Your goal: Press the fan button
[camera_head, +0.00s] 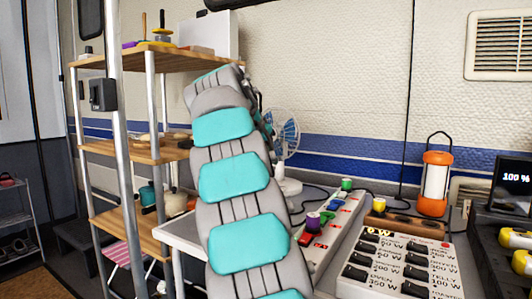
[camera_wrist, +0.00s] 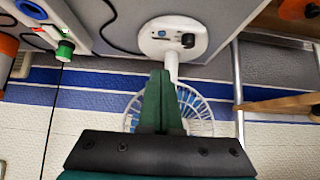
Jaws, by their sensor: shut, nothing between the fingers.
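The white fan stands on the counter behind my arm in the head view, with its blue-bladed head (camera_head: 284,132) and round base (camera_head: 289,187) partly showing. In the wrist view its base (camera_wrist: 150,45) is at the top, with a small blue button (camera_wrist: 161,33) and a dark knob (camera_wrist: 187,40) on it. The caged head (camera_wrist: 195,112) is partly hidden behind my gripper. My gripper (camera_wrist: 160,73) is shut and empty, its green fingers pointing at the base. The tips appear just short of the button in the picture; I cannot tell the gap. My arm hides the gripper in the head view.
A power strip (camera_head: 326,225) with coloured plugs lies right of the fan. An orange lantern (camera_head: 435,183), a switch panel (camera_head: 405,262) and a dark screen (camera_head: 515,180) stand farther right. A wooden shelf (camera_head: 140,150) with a metal pole (camera_head: 117,110) is on the left.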

